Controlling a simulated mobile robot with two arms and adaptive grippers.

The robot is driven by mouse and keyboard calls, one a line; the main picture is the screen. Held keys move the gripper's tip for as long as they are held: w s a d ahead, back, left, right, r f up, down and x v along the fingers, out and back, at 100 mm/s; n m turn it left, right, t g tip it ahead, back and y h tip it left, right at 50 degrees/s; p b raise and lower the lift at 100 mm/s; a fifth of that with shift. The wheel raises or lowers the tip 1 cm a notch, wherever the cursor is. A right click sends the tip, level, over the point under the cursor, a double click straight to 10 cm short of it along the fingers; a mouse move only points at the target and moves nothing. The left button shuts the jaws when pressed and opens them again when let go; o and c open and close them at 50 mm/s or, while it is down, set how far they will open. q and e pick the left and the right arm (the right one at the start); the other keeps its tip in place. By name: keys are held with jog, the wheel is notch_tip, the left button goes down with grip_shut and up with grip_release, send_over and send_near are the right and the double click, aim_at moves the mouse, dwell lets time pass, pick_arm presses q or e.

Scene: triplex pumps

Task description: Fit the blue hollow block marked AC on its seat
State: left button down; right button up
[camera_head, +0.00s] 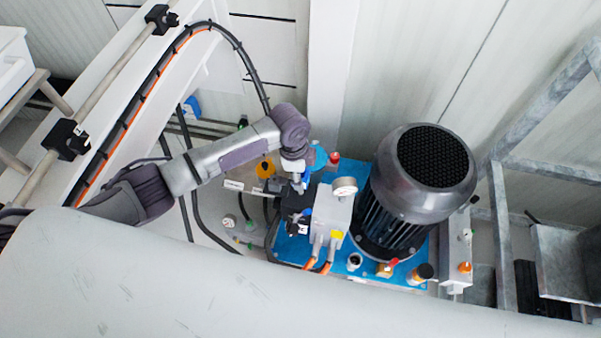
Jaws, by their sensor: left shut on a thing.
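My left gripper (296,207) reaches in from the left and points down beside the grey valve block with the round gauge (334,206). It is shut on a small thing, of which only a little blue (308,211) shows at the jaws. I take this to be the blue hollow block, but no AC marking can be read at this size. The seat cannot be made out; the black gripper and the valve block hide that area. I cannot tell whether the block touches anything below. My right gripper is not in view.
A large dark motor (418,185) stands on the blue pump base (290,247), close right of the valve block. A metal frame (500,225) is at the right. Hoses and a cable loop (245,55) lie left and behind. A large pale surface (150,285) fills the foreground.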

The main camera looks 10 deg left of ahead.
pick_arm(q)
jog(key=shift+f+b, duration=0.7)
jog(key=shift+f, duration=0.75)
jog(key=shift+f+b, duration=1)
jog(key=shift+f, duration=0.65)
jog(key=shift+f, duration=0.1)
jog(key=c, duration=0.5)
grip_release()
jog(key=shift+c, duration=0.2)
jog(key=shift+r, duration=0.4)
jog(key=r, duration=0.3)
jog(key=a+r, duration=0.1)
jog(key=r, duration=0.7)
jog(key=shift+a, duration=0.2)
